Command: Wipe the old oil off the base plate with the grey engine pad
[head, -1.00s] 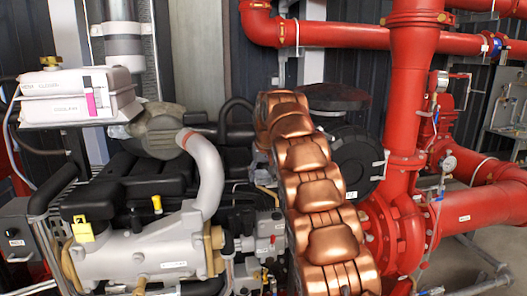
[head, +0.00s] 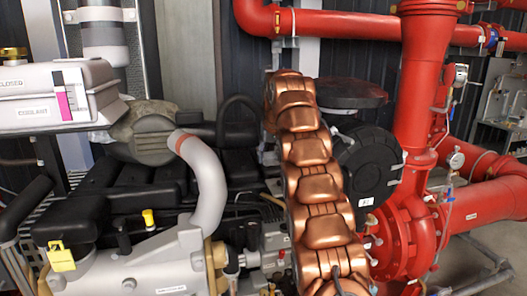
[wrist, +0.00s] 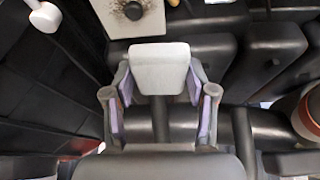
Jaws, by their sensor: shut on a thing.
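My gripper (wrist: 160,90) shows in the wrist view, its two fingers with purplish inner faces closed on the sides of the light grey engine pad (wrist: 158,62). A pale cream plate (wrist: 150,28) lies beyond the pad at the top of the wrist view, partly cut off by the frame; it looks like the base plate. A dark brown oil stain (wrist: 133,10) is on it. The pad appears just short of the plate's near edge in the picture; I cannot tell the height between them. In the head view my gripper and the pad are not visible.
The black engine (head: 150,190) with a grey hose (head: 208,180) fills the left of the head view. A white coolant tank (head: 50,100) stands at upper left. Red pipes (head: 420,90) and a round black housing (head: 370,165) are on the right. Black ribbed parts (wrist: 270,50) surround the plate.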

